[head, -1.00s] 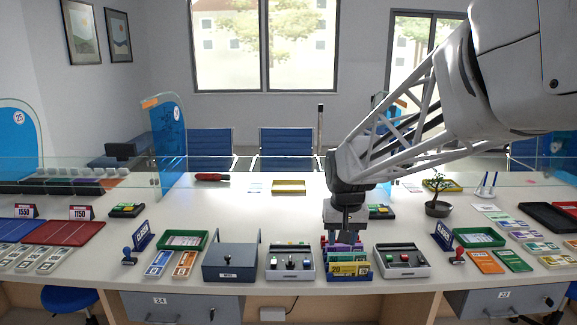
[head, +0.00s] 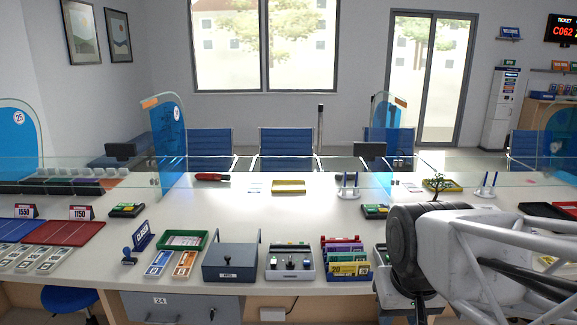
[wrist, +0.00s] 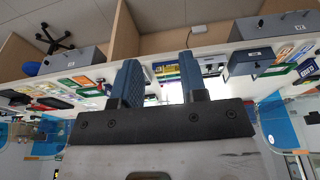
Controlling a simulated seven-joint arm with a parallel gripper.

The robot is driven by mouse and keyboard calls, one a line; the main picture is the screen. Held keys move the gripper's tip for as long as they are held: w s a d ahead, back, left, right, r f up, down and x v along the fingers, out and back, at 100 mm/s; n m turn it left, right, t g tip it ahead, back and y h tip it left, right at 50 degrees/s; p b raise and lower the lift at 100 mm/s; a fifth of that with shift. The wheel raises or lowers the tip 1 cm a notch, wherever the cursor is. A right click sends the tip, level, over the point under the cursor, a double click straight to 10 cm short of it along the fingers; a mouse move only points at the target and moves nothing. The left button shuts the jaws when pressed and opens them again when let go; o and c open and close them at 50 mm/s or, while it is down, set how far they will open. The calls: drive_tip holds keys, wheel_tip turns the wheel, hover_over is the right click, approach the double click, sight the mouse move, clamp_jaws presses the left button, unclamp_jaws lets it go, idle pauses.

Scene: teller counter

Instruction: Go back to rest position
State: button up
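My gripper (wrist: 160,65) shows in the wrist view with its two blue fingers apart and nothing held between them. In the head view my arm folds low at the right front, and the gripper (head: 416,312) points down at the bottom edge, partly cut off. It is to the right of the card rack (head: 346,259), which holds several coloured cards and stands apart from it on the counter. The wrist view looks back toward the counter and its drawers.
The teller counter (head: 300,210) has a glass screen along it. A grey box (head: 230,262) and a stamp tray (head: 289,262) stand left of the rack. The counter's middle is clear.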

drive_tip(key=shift+s+d+f, duration=0.1)
drive_tip(key=shift+s+f, duration=0.1)
drive_tip(key=shift+s, duration=0.55)
drive_tip(key=shift+s+d+f, duration=0.1)
drive_tip(key=shift+s+f, duration=0.1)
drive_tip(key=shift+s, duration=0.5)
drive_tip(key=shift+s+d+f, duration=0.1)
drive_tip(key=shift+s+f, duration=0.1)
drive_tip(key=shift+s, duration=0.55)
